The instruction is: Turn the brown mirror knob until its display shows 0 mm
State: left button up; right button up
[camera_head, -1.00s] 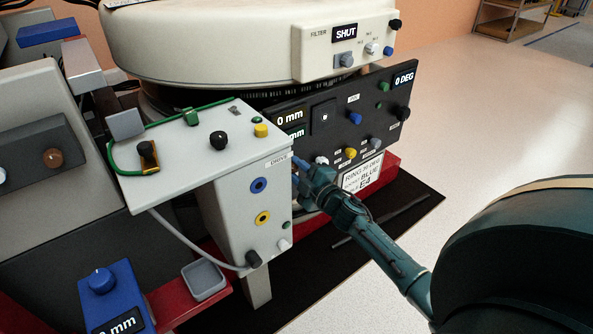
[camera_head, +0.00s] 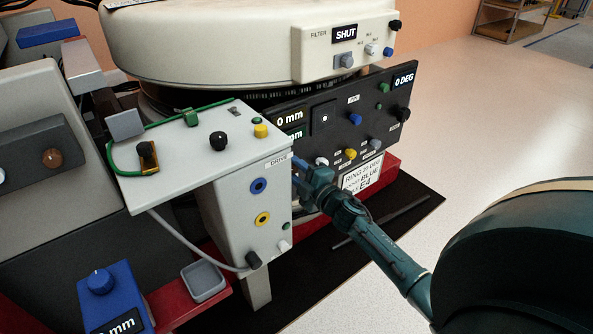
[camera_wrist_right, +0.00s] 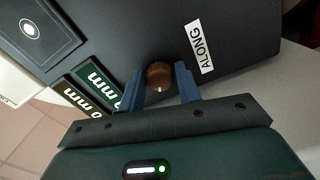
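The brown knob (camera_wrist_right: 158,76) sits on a dark panel by the label ALONG in the right wrist view. My right gripper (camera_wrist_right: 160,88) is open, with one blue fingertip on each side of the knob. A narrow gap seems to show on each side; I cannot tell whether either finger touches. A brownish display (camera_wrist_right: 80,98) and a green display (camera_wrist_right: 103,80) lie left of the knob, partly covered by the gripper. In the head view the upper display (camera_head: 289,117) reads 0 mm and the green display (camera_head: 294,132) also seems to. My right gripper (camera_head: 297,172) hides the knob there. My left gripper is out of view.
The grey DRIVE box (camera_head: 235,205) stands close left of my right gripper. The dark panel (camera_head: 370,108) carries several other knobs close by. Another brown knob (camera_head: 51,158) is on a unit at far left.

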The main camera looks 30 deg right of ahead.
jog(key=o, duration=0.3)
jog(key=shift+o, duration=0.2)
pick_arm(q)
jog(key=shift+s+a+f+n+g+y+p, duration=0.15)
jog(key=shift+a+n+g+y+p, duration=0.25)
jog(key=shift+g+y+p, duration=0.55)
pick_arm(e)
jog(key=s+d, duration=0.1)
jog(key=s, duration=1.2)
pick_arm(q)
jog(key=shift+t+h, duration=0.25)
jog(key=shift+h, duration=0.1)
pick_arm(e)
jog(key=shift+s, duration=0.1)
